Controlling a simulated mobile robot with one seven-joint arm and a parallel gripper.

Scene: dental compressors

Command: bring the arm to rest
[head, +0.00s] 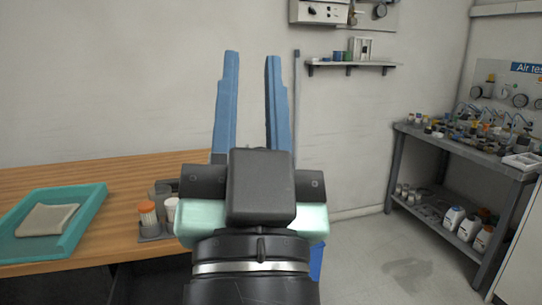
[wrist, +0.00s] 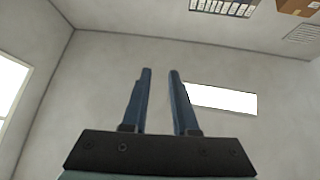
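My gripper (head: 251,75) is raised in front of the wall, its two blue fingers pointing up. The fingers stand apart with nothing between them. In the wrist view my gripper (wrist: 160,75) also shows open and empty, with the upper walls and ceiling behind it. My arm covers the right end of the wooden table in the head view.
A wooden table (head: 130,172) at left holds a teal tray (head: 85,222) with a folded cloth (head: 47,219) and an orange-capped container (head: 148,215). A grey workbench (head: 455,160) with many small items stands at right. A wall shelf (head: 352,64) hangs behind. Floor between is clear.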

